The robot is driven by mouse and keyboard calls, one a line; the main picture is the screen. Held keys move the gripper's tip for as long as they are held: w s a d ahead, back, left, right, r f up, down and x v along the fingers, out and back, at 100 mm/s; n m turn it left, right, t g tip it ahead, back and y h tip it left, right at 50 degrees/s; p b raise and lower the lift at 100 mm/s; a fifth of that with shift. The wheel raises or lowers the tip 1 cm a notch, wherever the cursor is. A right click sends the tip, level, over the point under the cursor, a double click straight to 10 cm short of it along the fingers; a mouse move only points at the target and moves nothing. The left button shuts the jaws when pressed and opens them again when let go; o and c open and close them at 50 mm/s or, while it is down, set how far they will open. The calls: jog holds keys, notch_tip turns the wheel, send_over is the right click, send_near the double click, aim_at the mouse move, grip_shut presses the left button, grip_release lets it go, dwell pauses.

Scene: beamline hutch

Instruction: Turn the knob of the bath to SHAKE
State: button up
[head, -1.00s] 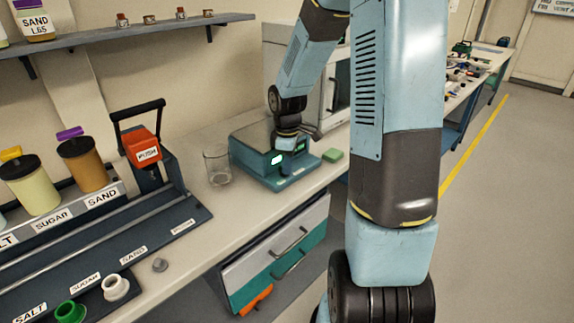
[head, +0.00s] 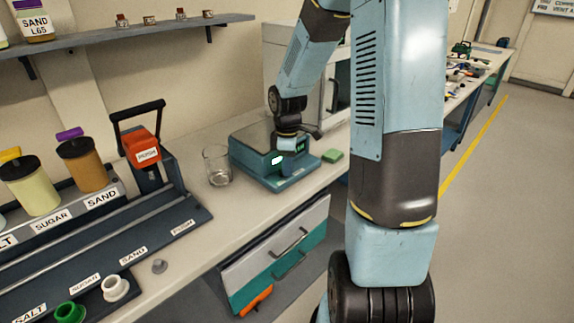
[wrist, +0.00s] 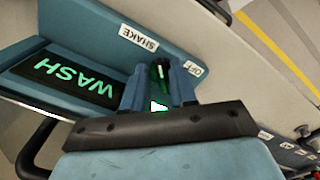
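The bath (head: 250,152) is a blue-grey box on the bench in the head view, with a lit green display. In the wrist view its display (wrist: 75,82) reads WASH, upside down. The knob (wrist: 160,74) is dark with green on it. The SHAKE label (wrist: 138,38) is up and left of it, and the OFF label (wrist: 193,68) is close on its right. My gripper (wrist: 158,82) is at the bath's front, its two fingers drawn close around the knob. The fingers hide part of the knob, and I cannot read where it points.
A glass beaker (head: 217,166) stands left of the bath and a green block (head: 332,155) lies to its right. A dispenser rack with SALT, SUGAR and SAND jars (head: 82,163) fills the left of the bench. A white cabinet (head: 337,92) stands behind.

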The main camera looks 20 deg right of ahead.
jog(key=shift+o, duration=0.7)
notch_tip(320, 180, up, 14)
jog(key=shift+f, duration=0.15)
dwell(0.4)
jog(key=s+a+r+m+t, duration=0.1)
jog(key=s+r+m+t, duration=0.1)
jog(key=s, duration=0.5)
jog(key=s+a+r+m+t, duration=0.1)
jog(key=s+r+m, duration=0.4)
jog(key=s, duration=0.3)
jog(key=s+a+r+m+t, duration=0.2)
jog(key=s+m, duration=0.3)
jog(key=s, duration=0.3)
jog(key=shift+r+m+t, duration=0.3)
jog(key=shift+r, duration=0.6)
jog(key=shift+a, duration=0.1)
